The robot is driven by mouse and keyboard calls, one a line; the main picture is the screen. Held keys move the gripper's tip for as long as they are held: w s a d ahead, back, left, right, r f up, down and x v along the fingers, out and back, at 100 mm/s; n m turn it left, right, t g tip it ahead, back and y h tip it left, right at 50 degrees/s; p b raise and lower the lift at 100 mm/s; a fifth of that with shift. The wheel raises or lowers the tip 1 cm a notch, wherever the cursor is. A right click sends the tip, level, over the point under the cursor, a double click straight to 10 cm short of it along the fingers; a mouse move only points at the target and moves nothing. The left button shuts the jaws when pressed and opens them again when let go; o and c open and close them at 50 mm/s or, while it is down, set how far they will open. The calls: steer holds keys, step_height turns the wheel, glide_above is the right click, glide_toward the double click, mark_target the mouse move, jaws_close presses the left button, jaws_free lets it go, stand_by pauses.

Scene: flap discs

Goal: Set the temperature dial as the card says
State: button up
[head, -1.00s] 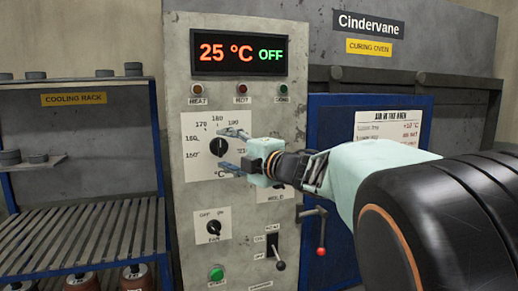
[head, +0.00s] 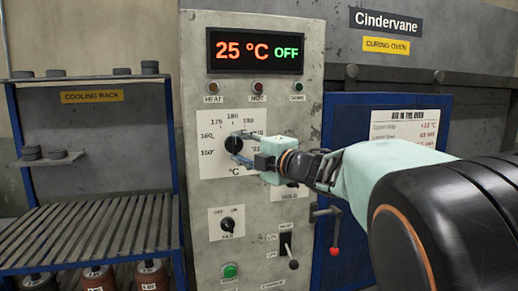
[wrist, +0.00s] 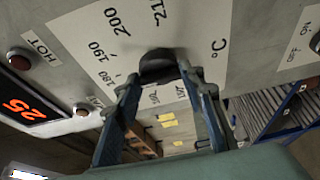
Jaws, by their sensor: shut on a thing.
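The temperature dial (head: 233,145) is a black knob on a white plate marked from 150 up in °C, on the grey oven panel. In the wrist view the knob (wrist: 158,66) sits between the fingertips, with 180, 190 and 200 readable beside it. My gripper (head: 240,147) is shut on the knob, coming from the right. The knob's pointer is hidden. The card (head: 404,128) hangs on the blue oven door, titled as being about the oven's load; its smaller lines are too blurred to read surely. The display (head: 256,50) reads 25 °C OFF.
A fan knob (head: 226,225), a lever switch (head: 287,247) and a green button (head: 230,270) sit below the dial. A red-tipped door handle (head: 333,235) is at the right. The cooling rack (head: 90,235) stands left, its slatted shelf bare.

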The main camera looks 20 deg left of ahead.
steer(key=shift+f, duration=0.1)
steer(key=m+b, duration=0.2)
steer(key=m+t+b, duration=0.1)
steer(key=b, duration=0.1)
steer(key=shift+f+m+y, duration=0.25)
steer(key=shift+m+y, duration=0.05)
steer(key=shift+y, duration=0.1)
steer(key=m+t+b, duration=0.1)
steer(key=m+b, duration=0.1)
steer(key=m, duration=0.1)
steer(key=shift+t+b, duration=0.3)
steer(key=shift+b, duration=0.1)
steer(key=shift+r+m, duration=0.1)
steer(key=shift+m, duration=0.2)
steer(key=o, duration=1.2)
steer(key=shift+c, duration=0.2)
steer(key=v, duration=1.2)
